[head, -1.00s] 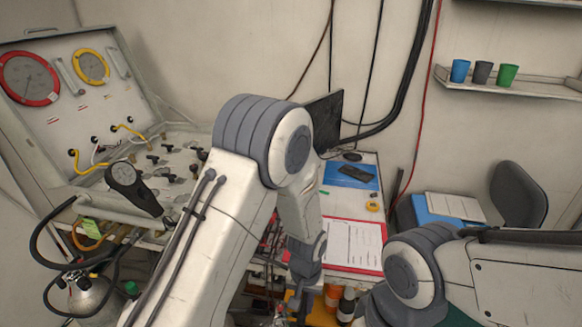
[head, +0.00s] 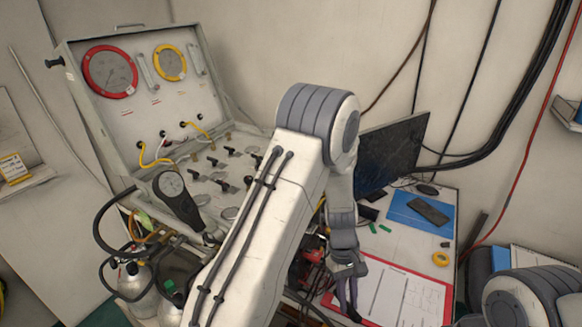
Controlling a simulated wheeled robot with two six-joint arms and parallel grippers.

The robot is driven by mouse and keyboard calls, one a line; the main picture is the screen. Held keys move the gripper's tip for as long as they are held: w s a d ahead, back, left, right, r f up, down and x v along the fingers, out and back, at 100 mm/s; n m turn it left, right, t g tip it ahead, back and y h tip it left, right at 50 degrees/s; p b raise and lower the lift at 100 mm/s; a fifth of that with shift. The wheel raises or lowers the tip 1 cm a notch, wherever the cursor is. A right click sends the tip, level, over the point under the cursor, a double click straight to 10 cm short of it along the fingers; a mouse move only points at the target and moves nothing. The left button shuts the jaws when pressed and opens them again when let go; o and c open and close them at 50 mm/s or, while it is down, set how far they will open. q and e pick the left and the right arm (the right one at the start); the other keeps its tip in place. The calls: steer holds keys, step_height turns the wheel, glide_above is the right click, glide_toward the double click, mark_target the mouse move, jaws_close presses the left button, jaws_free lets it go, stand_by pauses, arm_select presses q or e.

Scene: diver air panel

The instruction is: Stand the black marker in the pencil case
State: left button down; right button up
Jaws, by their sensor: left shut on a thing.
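My left gripper (head: 350,300) points down over the desk, near the left edge of the red clipboard (head: 432,318) with white sheets. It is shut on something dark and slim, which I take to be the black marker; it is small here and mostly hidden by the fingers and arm. I cannot make out the pencil case; my left arm covers part of the desk. My right gripper is out of view; only part of my right arm shows at the lower right.
A monitor (head: 392,152) stands at the back of the desk. A blue folder (head: 402,205) with a dark phone-like device (head: 428,211) and a yellow tape roll (head: 440,259) lie right of it. The open air panel case (head: 150,90) and gas cylinders (head: 135,280) are left.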

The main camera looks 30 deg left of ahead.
arm_select(q)
steer(key=w+a+r+n+t+h+p, duration=0.2)
steer(key=w+a+r+n+t+h, duration=0.15)
steer(key=w+r+n, duration=0.3)
steer(key=w+a+r+n+t+h+p, duration=0.1)
steer(key=w+a+r+n+t+h, duration=0.2)
steer(key=w+r+n+t+h, duration=0.35)
steer(key=w+a+r+n+t+y+p, duration=0.35)
steer(key=a+r+n+t+y, duration=0.55)
steer(key=a+r, duration=1)
steer(key=shift+t+h, duration=0.4)
steer(key=shift+h, duration=0.3)
steer(key=shift+w+a+f+b, duration=0.1)
steer(key=shift+a+f+b, duration=0.15)
steer(key=shift+f+b, duration=0.65)
steer(key=shift+w+a+f+b, duration=0.1)
steer(key=shift+a+f+b, duration=0.2)
steer(key=shift+f, duration=1.05)
steer(key=shift+w+a+f+b, duration=0.1)
steer(key=shift+a+f+b, duration=0.1)
steer(key=shift+f+b, duration=0.7)
steer(key=shift+f+p, duration=0.25)
steer(key=shift+p, duration=0.05)
steer(key=shift+s+a+f+b, duration=0.15)
steer(key=shift+f+b, duration=0.1)
steer(key=shift+b, duration=0.2)
steer(key=shift+f+b, duration=2.45)
steer(key=shift+b, duration=0.25)
